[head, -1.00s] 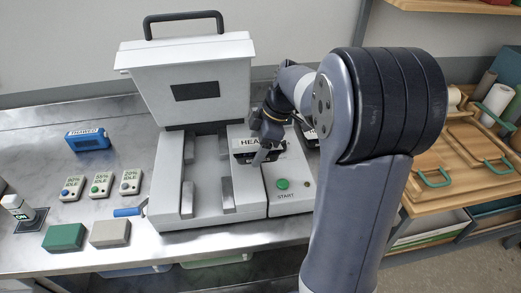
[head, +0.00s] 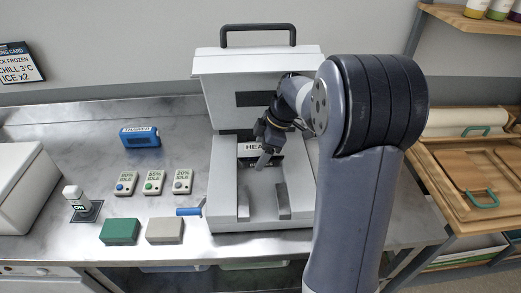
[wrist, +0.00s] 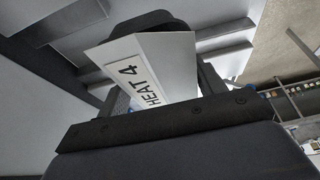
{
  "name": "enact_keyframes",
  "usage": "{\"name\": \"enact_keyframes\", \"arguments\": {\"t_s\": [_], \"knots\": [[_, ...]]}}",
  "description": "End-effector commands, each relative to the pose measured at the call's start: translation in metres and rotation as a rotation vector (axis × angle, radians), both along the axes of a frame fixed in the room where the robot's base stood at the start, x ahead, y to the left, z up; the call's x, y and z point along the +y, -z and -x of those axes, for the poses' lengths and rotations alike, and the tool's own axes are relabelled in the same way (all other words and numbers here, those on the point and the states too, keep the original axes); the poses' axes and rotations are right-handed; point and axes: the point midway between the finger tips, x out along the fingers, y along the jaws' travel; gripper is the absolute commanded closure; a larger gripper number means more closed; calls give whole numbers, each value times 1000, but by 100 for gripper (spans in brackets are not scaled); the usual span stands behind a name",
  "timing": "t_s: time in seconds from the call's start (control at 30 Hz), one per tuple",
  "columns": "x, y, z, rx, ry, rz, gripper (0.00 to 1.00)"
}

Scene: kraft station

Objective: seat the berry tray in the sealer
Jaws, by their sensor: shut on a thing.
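The sealer (head: 224,200) stands on the steel bench in the head view, its big grey lid (head: 222,100) raised. Its bed has upright side pieces around an open channel, partly hidden by my arm. My gripper (head: 264,160) hangs in front of the lid, over the rear of the bed. The card (head: 252,150) also shows in the head view, partly covered by the gripper. I see no berry tray in either view.
Left of the sealer are several small labelled boxes (head: 154,182), a blue box (head: 140,137), green (head: 120,231) and grey (head: 165,230) blocks, a blue handle (head: 189,211) and a white-capped switch (head: 78,200). A white box (head: 22,190) stands far left.

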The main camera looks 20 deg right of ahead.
Motion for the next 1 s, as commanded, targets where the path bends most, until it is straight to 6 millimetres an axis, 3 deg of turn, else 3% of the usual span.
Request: {"name": "enact_keyframes", "arguments": {"t_s": [0.7,1.0], "knots": [[0,55,0,0,0,0,61],[0,68,0,0,0,0,61]]}}
